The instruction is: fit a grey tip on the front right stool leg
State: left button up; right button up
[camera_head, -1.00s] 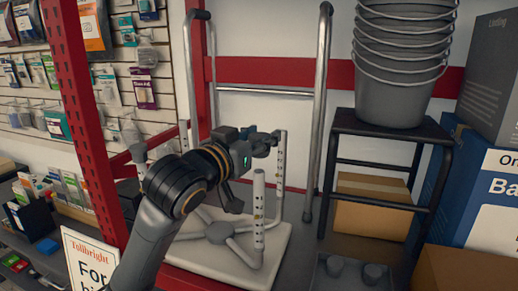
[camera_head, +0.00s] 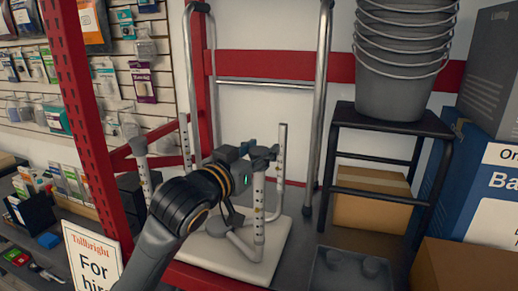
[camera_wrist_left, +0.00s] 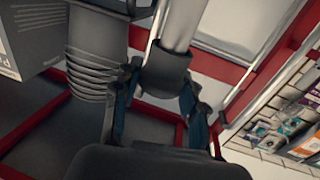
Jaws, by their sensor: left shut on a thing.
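The stool stands upside down, its pale seat (camera_head: 195,252) flat on the shelf and its white legs pointing up. My left gripper (camera_head: 263,153) is at the top of the front right leg (camera_head: 259,212). In the left wrist view the left gripper (camera_wrist_left: 160,95) is shut on a dark grey tip (camera_wrist_left: 167,70). The front right leg (camera_wrist_left: 182,22) meets the tip's mouth there; how deep it sits inside cannot be told. The back right leg (camera_head: 282,140) has a bare top. My right gripper is not in view.
A grey tray (camera_head: 325,283) with two grey tips (camera_head: 371,267) lies right of the seat. A black step stool (camera_head: 390,122) bearing stacked buckets (camera_head: 400,85) and a metal-railed frame (camera_head: 318,110) stand behind. A red upright (camera_head: 85,120) is at left.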

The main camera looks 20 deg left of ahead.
pick_arm(q)
jog(key=o, duration=1)
jog(key=shift+o, duration=0.2)
jog(key=shift+r, duration=0.25)
jog(key=shift+r+p, duration=0.4)
jog(key=shift+r, duration=0.15)
jog(key=b+v, duration=1.2)
jog(key=shift+f, duration=0.2)
